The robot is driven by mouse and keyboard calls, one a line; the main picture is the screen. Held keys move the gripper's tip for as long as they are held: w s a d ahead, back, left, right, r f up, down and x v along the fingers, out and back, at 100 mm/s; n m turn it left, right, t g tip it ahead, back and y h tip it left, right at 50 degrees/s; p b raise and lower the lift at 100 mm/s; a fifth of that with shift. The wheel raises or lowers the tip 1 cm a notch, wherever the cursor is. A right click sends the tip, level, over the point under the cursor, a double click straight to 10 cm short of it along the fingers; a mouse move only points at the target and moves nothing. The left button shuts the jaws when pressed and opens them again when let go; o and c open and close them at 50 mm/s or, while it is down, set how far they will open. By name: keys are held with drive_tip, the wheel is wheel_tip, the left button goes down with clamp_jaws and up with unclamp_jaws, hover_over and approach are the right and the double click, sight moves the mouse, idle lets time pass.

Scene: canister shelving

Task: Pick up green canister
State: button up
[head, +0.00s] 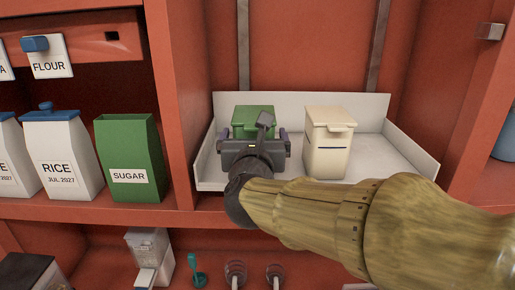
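A green canister (250,112) stands in the white tray, and only its upper part shows in the head view. My gripper (254,143) is directly in front of it and hides its lower part. Dark grey gripper parts show to the left and right of the canister's visible part. The fingertips are hidden, so I cannot tell whether they touch it or how far they are apart. A second green container, labelled SUGAR (130,158), stands on the left shelf with no lid on it.
A cream canister (327,143) stands right of the green one in the white tray (395,163). A red upright panel (180,100) divides the tray bay from the left shelf. A RICE canister (62,150) stands left of SUGAR. The tray's right side is free.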

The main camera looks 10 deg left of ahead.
sight(254, 113)
drive_tip(key=c, duration=1.4)
drive_tip(key=shift+o, duration=0.2)
drive_tip(key=shift+r, duration=0.1)
wheel_tip(254, 113, up, 10)
